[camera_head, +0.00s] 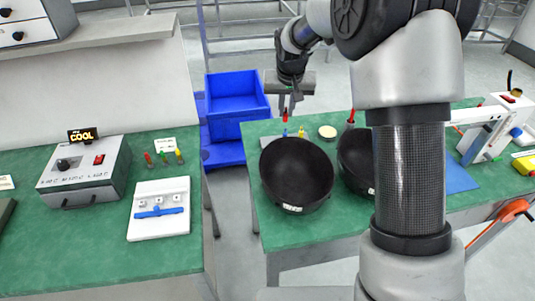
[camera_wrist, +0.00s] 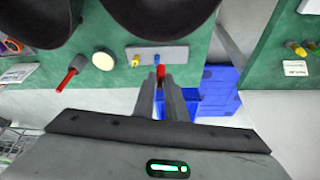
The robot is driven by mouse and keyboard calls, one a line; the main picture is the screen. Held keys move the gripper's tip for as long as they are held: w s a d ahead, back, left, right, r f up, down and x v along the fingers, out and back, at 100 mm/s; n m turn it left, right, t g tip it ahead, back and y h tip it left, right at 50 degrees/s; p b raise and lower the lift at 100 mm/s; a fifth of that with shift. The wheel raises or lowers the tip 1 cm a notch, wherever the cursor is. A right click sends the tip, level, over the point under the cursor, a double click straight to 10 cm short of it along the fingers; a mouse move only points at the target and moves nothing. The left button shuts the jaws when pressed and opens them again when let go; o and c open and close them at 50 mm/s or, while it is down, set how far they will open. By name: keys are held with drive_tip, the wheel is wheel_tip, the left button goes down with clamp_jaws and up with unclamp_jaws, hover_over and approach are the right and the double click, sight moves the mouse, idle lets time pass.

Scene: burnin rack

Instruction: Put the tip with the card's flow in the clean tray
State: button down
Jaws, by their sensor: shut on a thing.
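My gripper (camera_head: 287,108) is shut on a red tip (camera_head: 285,117), held above the back edge of the right green table. In the wrist view, the red tip (camera_wrist: 160,72) shows between my fingertips (camera_wrist: 162,78). A grey holder (camera_wrist: 178,53) near it carries a blue tip (camera_wrist: 156,58) and a yellow tip (camera_wrist: 135,61); the head view also shows the blue tip (camera_head: 285,133) and yellow tip (camera_head: 302,132). Two black bowl-like trays (camera_head: 297,175) (camera_head: 355,160) stand in front of the holder. Their labels are too small to read. A white card (camera_head: 165,145) stands on the left table.
Several coloured tips (camera_head: 163,157) stand before the card. A grey control box (camera_head: 85,172) and white fixture (camera_head: 159,208) share that table. A red-handled tool (camera_head: 351,118) and a cream disc (camera_head: 327,132) lie near the trays. Blue bins (camera_head: 237,103) stand behind. My arm hides part of the right table.

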drive_tip(key=w+a+f+b, duration=0.3)
drive_tip(key=w+a+f, duration=0.1)
drive_tip(key=w+a, duration=0.15)
drive_tip(key=f, duration=0.3)
drive_tip(key=f+b, duration=0.1)
drive_tip(key=f, duration=0.5)
drive_tip(key=shift+w+d+f+b, duration=0.15)
drive_tip(key=shift+w+f+b, duration=0.15)
drive_tip(key=shift+f, duration=0.05)
drive_tip(key=shift+f, duration=0.1)
drive_tip(key=c, duration=1.8)
unclamp_jaws()
drive_tip(key=shift+c, duration=0.2)
drive_tip(key=shift+o, duration=0.2)
